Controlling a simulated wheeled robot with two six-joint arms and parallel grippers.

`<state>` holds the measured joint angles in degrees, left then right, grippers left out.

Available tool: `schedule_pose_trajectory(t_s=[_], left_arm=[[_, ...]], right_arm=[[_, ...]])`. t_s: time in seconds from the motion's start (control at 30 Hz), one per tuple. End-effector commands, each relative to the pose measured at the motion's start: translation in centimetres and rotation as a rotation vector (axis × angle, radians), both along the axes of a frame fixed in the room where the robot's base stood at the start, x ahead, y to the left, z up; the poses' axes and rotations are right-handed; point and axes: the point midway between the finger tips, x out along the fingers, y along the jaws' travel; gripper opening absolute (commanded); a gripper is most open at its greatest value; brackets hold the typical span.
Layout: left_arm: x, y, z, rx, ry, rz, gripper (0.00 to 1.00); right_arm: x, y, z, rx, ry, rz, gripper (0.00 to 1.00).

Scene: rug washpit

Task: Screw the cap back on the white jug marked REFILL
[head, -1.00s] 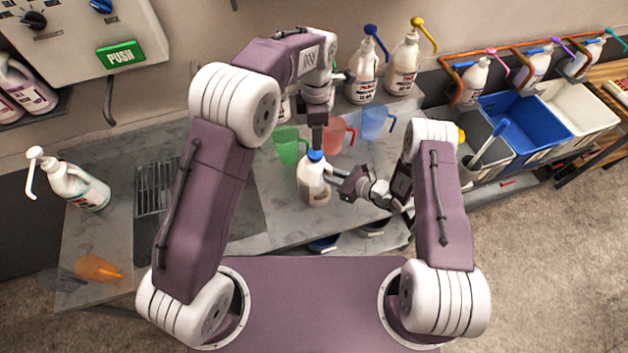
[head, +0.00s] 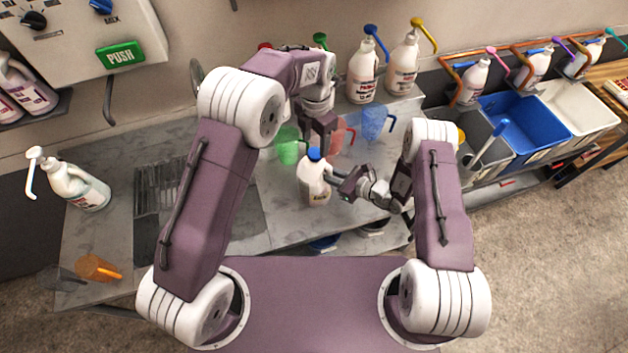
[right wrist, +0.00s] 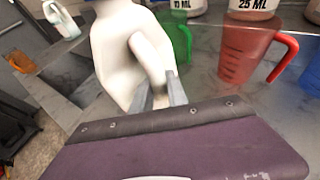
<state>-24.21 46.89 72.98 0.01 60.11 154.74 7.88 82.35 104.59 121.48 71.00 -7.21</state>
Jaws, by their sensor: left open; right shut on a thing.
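The white jug (head: 314,191) stands upright on the grey counter, with a blue cap (head: 314,154) sitting at the top of its neck. I cannot tell how tight the cap is. My left gripper (head: 321,143) is open, just above and around the back of the cap, and partly hides the space there. My right gripper (head: 340,180) is shut on the jug's handle from the right. In the right wrist view the fingers (right wrist: 161,97) close on the handle of the white jug (right wrist: 118,55), whose top is cut off by the frame.
Green (head: 288,146), red (head: 340,137) and blue (head: 374,124) measuring cups stand close behind the jug. White pump bottles (head: 362,82) stand at the back. An orange cup (head: 96,268) and another pump bottle (head: 78,188) are at the left.

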Motion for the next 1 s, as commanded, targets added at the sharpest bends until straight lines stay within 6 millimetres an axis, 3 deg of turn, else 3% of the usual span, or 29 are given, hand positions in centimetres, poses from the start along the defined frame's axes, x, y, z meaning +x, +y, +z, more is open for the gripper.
schedule_pose_trajectory(t_s=[0.23,0.6,0.67,0.8,0.83,1.0], left_arm=[[0.0,0.0,-3.2,0.0,0.001,0.0,0.57],[0.0,0.0,-3.9,0.0,0.0,-0.001,0.57],[0.0,0.0,-3.8,0.0,0.0,-0.001,0.43],[0.0,0.0,-3.8,0.0,0.0,-0.001,0.04],[0.0,0.0,-3.8,0.0,0.0,-0.001,0.0],[0.0,0.0,-3.8,0.0,0.0,-0.096,0.0]], right_arm=[[0.0,0.0,0.1,0.0,-0.001,0.001,0.0],[0.0,0.0,0.1,0.0,-0.001,0.0,0.0],[0.0,0.0,0.1,0.0,-0.001,0.0,0.0],[0.0,0.0,0.1,0.0,-0.001,0.0,0.0],[0.0,0.0,0.1,0.0,-0.001,0.0,0.0],[0.0,0.0,0.1,0.0,-0.001,0.0,0.0]])
